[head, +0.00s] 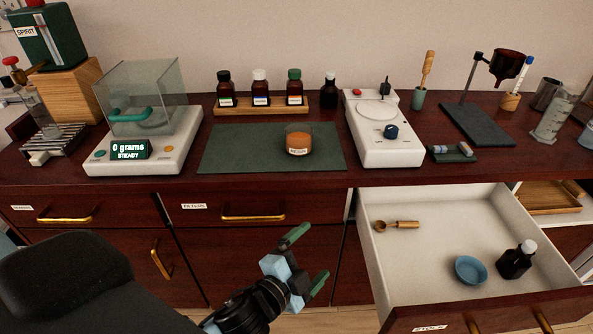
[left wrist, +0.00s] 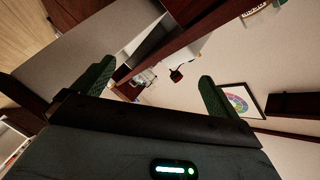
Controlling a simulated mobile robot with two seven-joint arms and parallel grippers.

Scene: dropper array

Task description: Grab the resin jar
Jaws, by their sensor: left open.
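The resin jar (head: 298,140) is a short, clear jar with amber-brown contents and a label reading RESIN. It stands upright on the dark green mat (head: 236,148) on the counter, toward the mat's right side. My left gripper (head: 308,258) is open and empty, in front of the cabinet fronts, below and apart from the jar. Its two green fingertips also show in the left wrist view (left wrist: 155,85), with nothing between them. The jar is not seen in the left wrist view. My right gripper is not in view.
A balance (head: 145,150) reading 0 grams stands left of the mat, a white device (head: 385,140) right of it. Behind is a wooden rack (head: 262,108) of bottles. The open STOCK drawer (head: 420,265) juts out at lower right, holding a scoop, blue dish and dark bottle.

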